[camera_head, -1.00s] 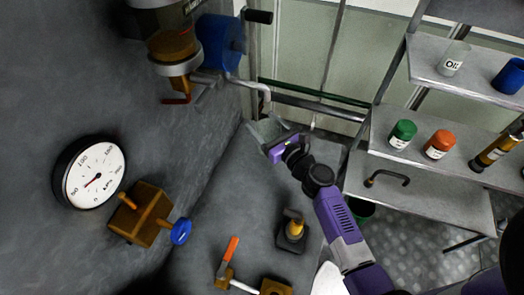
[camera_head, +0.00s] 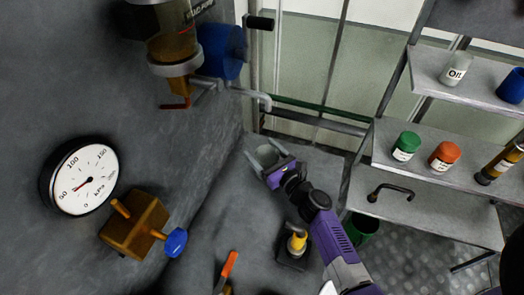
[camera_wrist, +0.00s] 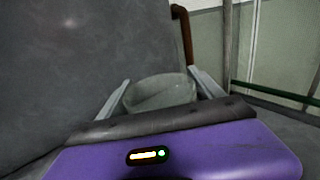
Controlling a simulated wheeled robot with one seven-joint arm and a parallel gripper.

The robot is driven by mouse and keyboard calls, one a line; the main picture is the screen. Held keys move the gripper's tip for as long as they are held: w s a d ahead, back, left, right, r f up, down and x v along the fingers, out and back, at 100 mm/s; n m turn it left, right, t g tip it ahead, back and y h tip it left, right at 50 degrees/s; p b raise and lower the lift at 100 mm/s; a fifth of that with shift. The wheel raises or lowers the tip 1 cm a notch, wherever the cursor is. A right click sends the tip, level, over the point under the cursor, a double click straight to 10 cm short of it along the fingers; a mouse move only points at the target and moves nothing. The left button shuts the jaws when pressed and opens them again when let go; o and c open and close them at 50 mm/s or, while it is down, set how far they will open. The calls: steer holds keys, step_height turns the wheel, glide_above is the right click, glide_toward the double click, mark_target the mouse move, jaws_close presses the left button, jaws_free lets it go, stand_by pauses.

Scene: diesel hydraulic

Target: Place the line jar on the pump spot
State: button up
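The line jar (camera_head: 266,155), a clear greenish-grey glass cup, is between the fingers of my gripper (camera_head: 268,163), near the middle of the head view. In the wrist view the jar (camera_wrist: 160,93) fills the gap between the two grey fingers, which appear to press on its sides; its open rim faces up. It is held below the end of a bent grey pipe (camera_head: 262,101), close to the dark wall. Its underside is hidden by my gripper. I cannot make out a marked pump spot.
A brown block with a blue knob (camera_head: 135,226) and a pressure gauge (camera_head: 80,180) are on the left. A filter bowl (camera_head: 172,50) hangs above. Shelves at right hold a green jar (camera_head: 405,147) and an orange jar (camera_head: 444,156).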

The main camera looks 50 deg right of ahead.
steer(key=shift+o, duration=1.1)
steer(key=shift+r, duration=0.15)
steer(key=shift+s, duration=0.15)
steer(key=b+v, duration=0.1)
steer(key=v, duration=1)
steer(key=shift+s, duration=0.35)
